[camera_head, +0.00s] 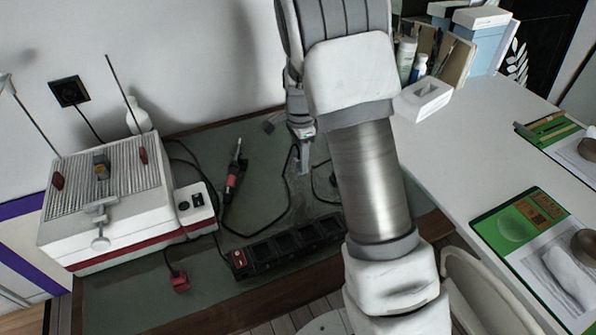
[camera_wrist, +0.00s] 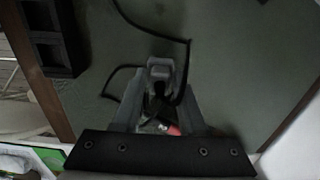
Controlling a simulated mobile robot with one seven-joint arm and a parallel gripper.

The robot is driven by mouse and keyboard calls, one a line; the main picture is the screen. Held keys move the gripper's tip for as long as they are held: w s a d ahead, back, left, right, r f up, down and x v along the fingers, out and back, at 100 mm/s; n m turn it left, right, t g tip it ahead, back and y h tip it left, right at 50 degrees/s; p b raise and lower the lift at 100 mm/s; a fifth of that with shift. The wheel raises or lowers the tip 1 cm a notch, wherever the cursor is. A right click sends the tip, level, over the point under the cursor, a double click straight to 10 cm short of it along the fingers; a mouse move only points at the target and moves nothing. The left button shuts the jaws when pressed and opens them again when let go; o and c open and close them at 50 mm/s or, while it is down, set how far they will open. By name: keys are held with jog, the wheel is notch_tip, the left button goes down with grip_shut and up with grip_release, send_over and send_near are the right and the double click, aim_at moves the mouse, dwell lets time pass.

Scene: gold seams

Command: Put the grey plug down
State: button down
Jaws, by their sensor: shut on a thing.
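My gripper (camera_wrist: 160,90) is shut on the grey plug (camera_wrist: 160,69), whose blocky grey end shows between the fingertips in the wrist view. A black cable runs beside it, partly hidden by the fingers. A small red part shows lower between the fingers. In the head view my gripper (camera_head: 302,160) points down over the green mat (camera_head: 215,150), right of the soldering iron. The plug is too small there to tell apart from the fingers. I cannot tell whether it touches the mat.
A black power strip (camera_head: 290,247) lies along the mat's front edge; it also shows in the wrist view (camera_wrist: 45,35). A red plug (camera_head: 180,282) lies front left. The soldering iron (camera_head: 233,180) and a ribbed white machine (camera_head: 110,200) are left. Loose cables cross the mat.

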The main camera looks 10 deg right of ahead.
aim_at(298, 170)
jog(key=shift+w+a+f, duration=0.15)
jog(key=shift+a, duration=0.05)
jog(key=shift+f, duration=0.3)
jog(key=shift+f+b, duration=0.5)
jog(key=shift+f, duration=1.15)
jog(key=shift+f+b, duration=0.3)
jog(key=shift+f, duration=0.35)
jog(key=shift+c, duration=2.3)
grip_release()
jog(key=shift+r, duration=0.15)
